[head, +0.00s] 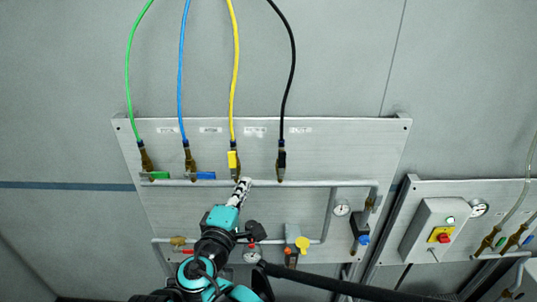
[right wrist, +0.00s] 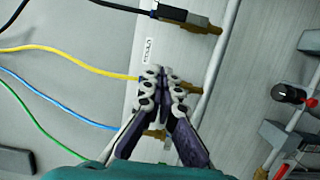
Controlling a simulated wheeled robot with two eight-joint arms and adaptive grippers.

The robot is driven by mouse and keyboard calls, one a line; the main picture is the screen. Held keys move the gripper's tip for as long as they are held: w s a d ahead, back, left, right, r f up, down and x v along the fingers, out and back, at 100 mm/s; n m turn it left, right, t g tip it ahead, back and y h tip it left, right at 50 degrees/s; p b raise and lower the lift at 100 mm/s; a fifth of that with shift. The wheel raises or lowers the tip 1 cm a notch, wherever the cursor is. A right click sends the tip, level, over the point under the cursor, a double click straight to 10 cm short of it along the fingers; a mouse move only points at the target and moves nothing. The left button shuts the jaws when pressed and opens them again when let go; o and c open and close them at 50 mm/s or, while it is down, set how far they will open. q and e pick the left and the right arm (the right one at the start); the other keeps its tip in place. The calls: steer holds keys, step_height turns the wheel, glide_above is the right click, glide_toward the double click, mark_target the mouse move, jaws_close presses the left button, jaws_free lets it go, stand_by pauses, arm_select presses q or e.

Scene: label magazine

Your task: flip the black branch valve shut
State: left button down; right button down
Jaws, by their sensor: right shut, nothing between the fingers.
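The black branch valve (head: 282,160) is on the wall panel below the black hose. Its black handle lies in line with the hose and the brass body. It also shows at the top of the right wrist view (right wrist: 176,14), apart from my fingers. My right gripper (head: 243,183) is shut and empty, just below the yellow branch valve (head: 233,160), left of and lower than the black one. In the right wrist view its closed fingertips (right wrist: 164,78) cover the yellow valve's body; whether they touch it I cannot tell. My left gripper is not in view.
The green handle (head: 160,175) and blue handle (head: 205,175) lie crosswise to their hoses; the yellow handle lies along its hose. A horizontal pipe (head: 310,183) runs under the valves.

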mark_target(282, 160)
steer(key=shift+d, duration=0.15)
steer(key=shift+w, duration=0.15)
steer(key=w+d+p, duration=0.2)
steer(key=w+d, duration=0.4)
steer(key=w, duration=0.3)
steer(key=shift+w+d, duration=0.2)
steer(key=shift+w, duration=0.05)
steer(key=shift+a+f, duration=0.1)
